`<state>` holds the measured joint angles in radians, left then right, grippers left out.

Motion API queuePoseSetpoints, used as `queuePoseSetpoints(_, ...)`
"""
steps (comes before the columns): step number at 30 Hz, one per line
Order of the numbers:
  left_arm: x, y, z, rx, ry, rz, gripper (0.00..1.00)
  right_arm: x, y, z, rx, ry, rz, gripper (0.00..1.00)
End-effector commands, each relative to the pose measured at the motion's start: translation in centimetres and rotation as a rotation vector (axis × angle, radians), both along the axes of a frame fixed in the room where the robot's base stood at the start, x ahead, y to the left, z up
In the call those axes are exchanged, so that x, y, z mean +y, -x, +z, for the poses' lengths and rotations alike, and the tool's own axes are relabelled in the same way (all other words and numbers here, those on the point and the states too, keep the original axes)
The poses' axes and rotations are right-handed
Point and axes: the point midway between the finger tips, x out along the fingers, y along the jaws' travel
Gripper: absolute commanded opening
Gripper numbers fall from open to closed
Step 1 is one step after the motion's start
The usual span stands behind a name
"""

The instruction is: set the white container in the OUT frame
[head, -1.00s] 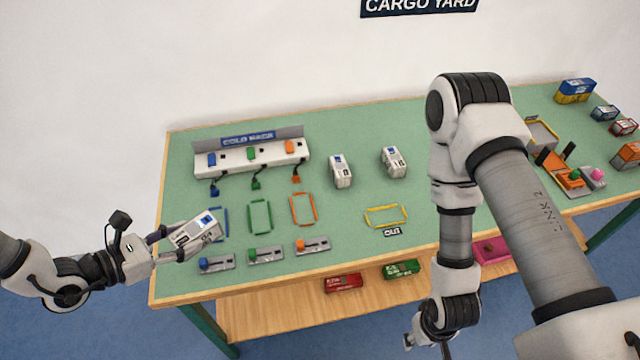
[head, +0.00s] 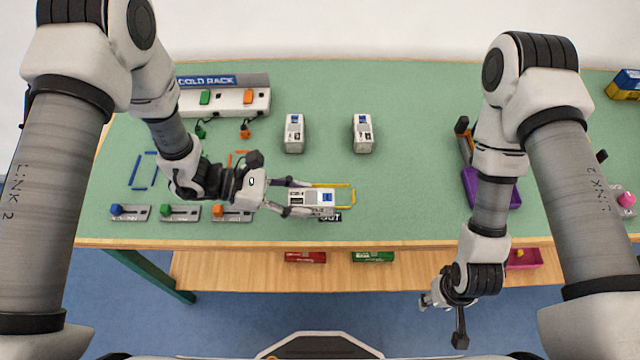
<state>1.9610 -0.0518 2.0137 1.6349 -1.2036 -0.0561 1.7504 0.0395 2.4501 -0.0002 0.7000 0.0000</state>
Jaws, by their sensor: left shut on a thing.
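A white container (head: 312,198) with a blue patch is in my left gripper (head: 300,198), whose fingers are closed along its sides. The container lies over the yellow OUT frame (head: 353,196), covering its left and middle part; the frame's right end shows past it. I cannot tell whether the container touches the table. The OUT label (head: 331,217) is partly hidden below it. My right gripper (head: 432,301) hangs in front of the table edge, well away from the container; its fingers are too small and turned to read.
Two more white containers (head: 294,134) and (head: 362,134) stand behind the OUT frame. The cold rack (head: 225,101) is at the back left. Several slider switches (head: 180,213) line the front left. A purple tray (head: 488,188) lies to the right. Green table between is clear.

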Motion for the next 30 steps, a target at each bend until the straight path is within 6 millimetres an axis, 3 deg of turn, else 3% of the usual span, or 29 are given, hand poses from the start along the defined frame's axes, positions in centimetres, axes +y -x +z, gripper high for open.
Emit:
queuePoseSetpoints(3,-2.3,-2.7,-0.1,-0.004,0.000,-0.004,0.07,0.0,0.0,0.9,0.000,0.000,-0.001,0.44)
queuePoseSetpoints(10,-4.6,-5.5,-0.5,-0.002,0.001,0.000,0.07,0.0,0.0,1.4,0.000,0.000,0.000,0.44)
queuePoseSetpoints(15,-4.3,-5.3,-3.7,0.004,0.001,0.004,0.07,0.0,0.0,2.0,0.000,0.000,0.000,0.44)
queuePoseSetpoints(24,-4.3,-5.3,-4.3,0.001,0.000,0.003,0.07,0.0,0.0,1.7,0.000,0.000,-0.001,0.44)
queuePoseSetpoints(25,-4.3,-5.3,-4.3,0.001,-0.001,0.003,0.57,0.0,0.0,1.8,0.000,0.000,-0.001,0.44)
queuePoseSetpoints(26,-4.3,-5.3,-4.2,0.001,-0.001,0.003,0.67,0.0,0.0,1.8,0.000,0.000,-0.001,0.44)
queuePoseSetpoints(27,-4.3,-5.3,-4.2,0.001,-0.001,0.003,0.71,0.0,0.0,1.8,0.000,0.000,-0.001,0.44)
queuePoseSetpoints(30,-4.3,-5.3,-4.2,0.001,-0.001,0.003,0.71,0.0,0.0,1.8,0.000,0.000,-0.001,0.44)
